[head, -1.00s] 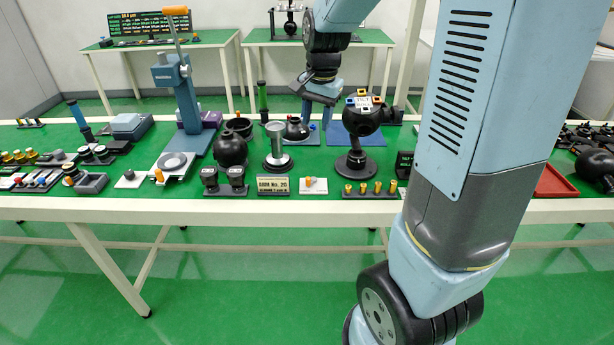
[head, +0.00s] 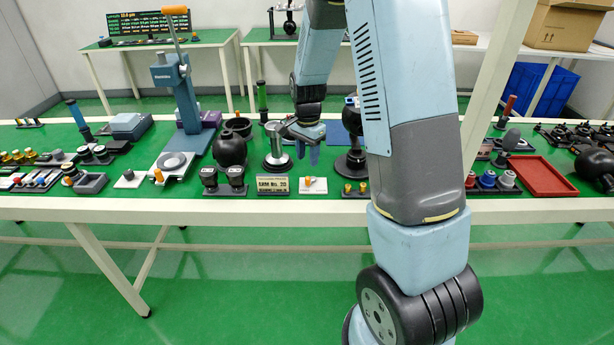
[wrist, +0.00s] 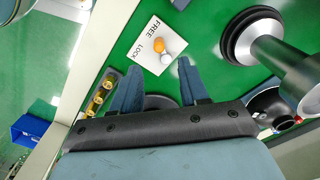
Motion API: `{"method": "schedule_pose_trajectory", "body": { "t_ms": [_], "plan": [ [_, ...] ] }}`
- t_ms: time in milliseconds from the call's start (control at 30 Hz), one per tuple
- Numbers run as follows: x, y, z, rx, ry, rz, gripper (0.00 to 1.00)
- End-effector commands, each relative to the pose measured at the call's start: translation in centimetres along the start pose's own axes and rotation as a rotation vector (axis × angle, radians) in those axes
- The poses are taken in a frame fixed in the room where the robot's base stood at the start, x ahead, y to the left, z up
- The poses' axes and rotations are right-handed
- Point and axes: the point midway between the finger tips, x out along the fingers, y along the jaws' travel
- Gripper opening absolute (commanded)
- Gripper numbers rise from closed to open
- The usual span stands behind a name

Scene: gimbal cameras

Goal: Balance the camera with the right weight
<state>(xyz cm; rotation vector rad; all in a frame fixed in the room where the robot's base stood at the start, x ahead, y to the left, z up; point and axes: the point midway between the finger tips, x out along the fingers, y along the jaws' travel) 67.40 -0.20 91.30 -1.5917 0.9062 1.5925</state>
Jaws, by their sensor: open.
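The round black camera (head: 352,112) on its stand (head: 346,163) is mostly hidden behind my arm in the head view. Brass weights (head: 347,188) stand in a black rack at the table's front edge, part of it behind my arm. In the wrist view the brass weights (wrist: 100,95) show left of my fingers. A white FREE/LOCK plate (head: 318,188) with an orange knob (head: 308,181) lies left of the rack. In the wrist view the orange knob (wrist: 159,45) shows beyond my fingertips. My gripper (head: 308,155) is open and empty above the table; it also shows in the wrist view (wrist: 157,74).
A silver post on a black base (head: 278,161) stands left of my gripper. A nameplate (head: 272,184) sits at the front edge. A tall blue press (head: 188,95) is farther left, and a red tray (head: 543,177) lies at right.

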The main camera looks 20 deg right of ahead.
Motion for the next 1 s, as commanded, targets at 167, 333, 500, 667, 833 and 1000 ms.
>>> {"method": "schedule_pose_trajectory", "body": {
  "t_ms": [167, 333, 500, 667, 833, 1000],
  "plan": [
    [3.4, 0.1, 0.0, 0.001, -0.002, 0.004, 0.44],
    [5.9, 0.1, 0.0, 0.001, -0.001, 0.002, 0.44],
    [7.5, 0.1, -0.1, 0.001, 0.0, 0.001, 0.44],
    [8.1, 0.0, -0.1, 0.001, 0.0, -0.001, 0.44],
    [8.1, 0.0, -0.1, 0.001, 0.001, -0.001, 0.44],
    [8.1, 0.1, -0.1, 0.001, 0.001, -0.001, 0.37]
  ]
}}
